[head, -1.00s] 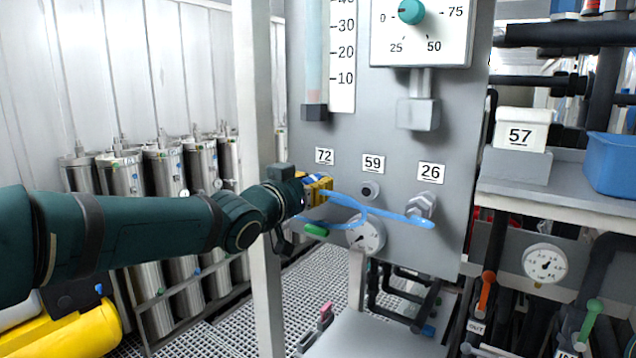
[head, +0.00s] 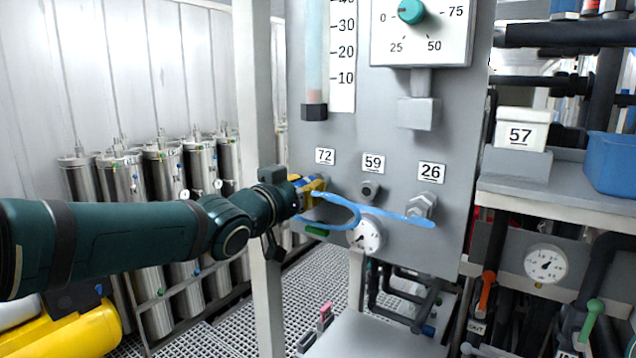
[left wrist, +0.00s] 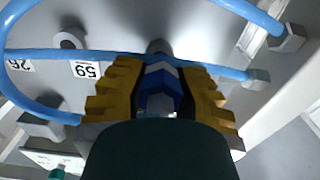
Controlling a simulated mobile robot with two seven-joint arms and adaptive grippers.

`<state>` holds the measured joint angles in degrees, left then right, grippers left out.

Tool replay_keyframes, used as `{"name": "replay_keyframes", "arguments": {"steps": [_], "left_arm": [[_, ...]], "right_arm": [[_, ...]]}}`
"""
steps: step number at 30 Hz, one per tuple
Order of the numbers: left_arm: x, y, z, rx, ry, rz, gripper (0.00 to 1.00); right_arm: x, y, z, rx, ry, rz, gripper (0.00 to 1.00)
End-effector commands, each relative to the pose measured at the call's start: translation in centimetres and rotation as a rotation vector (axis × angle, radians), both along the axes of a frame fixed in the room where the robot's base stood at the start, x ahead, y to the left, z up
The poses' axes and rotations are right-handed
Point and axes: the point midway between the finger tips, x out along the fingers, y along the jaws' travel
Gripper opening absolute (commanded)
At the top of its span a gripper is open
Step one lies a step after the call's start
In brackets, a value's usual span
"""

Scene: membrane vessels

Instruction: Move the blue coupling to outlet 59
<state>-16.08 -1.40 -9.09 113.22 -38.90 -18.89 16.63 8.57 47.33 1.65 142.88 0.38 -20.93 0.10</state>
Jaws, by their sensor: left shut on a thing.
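My left gripper (head: 312,187) has yellow fingers and is below the 72 label (head: 325,156) on the grey panel. In the left wrist view its fingers (left wrist: 160,85) are shut on the blue coupling (left wrist: 158,80), which lies between them. A grey stub (left wrist: 157,47) shows just past the coupling; I cannot tell whether they touch. Outlet 59 (head: 370,190), a short round grey stub with nothing on it, is right of the gripper under its label (head: 373,163). It also shows in the left wrist view (left wrist: 70,40). My right gripper is not in view.
A light blue hose (head: 358,212) loops from the gripper across the panel, below outlet 59, to near the hex fitting (head: 421,206) under label 26. A round gauge (head: 366,236) and a green handle (head: 317,230) are below. A white post (head: 258,120) stands behind my arm.

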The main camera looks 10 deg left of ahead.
Motion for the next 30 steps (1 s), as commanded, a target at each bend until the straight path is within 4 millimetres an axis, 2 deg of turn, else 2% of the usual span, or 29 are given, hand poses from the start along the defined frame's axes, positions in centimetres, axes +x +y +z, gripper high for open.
{"name": "replay_keyframes", "arguments": {"steps": [30], "left_arm": [[-3.4, 1.3, 0.0, 0.001, 0.000, 0.000, 0.00]], "right_arm": [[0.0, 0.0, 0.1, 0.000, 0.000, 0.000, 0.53]]}}
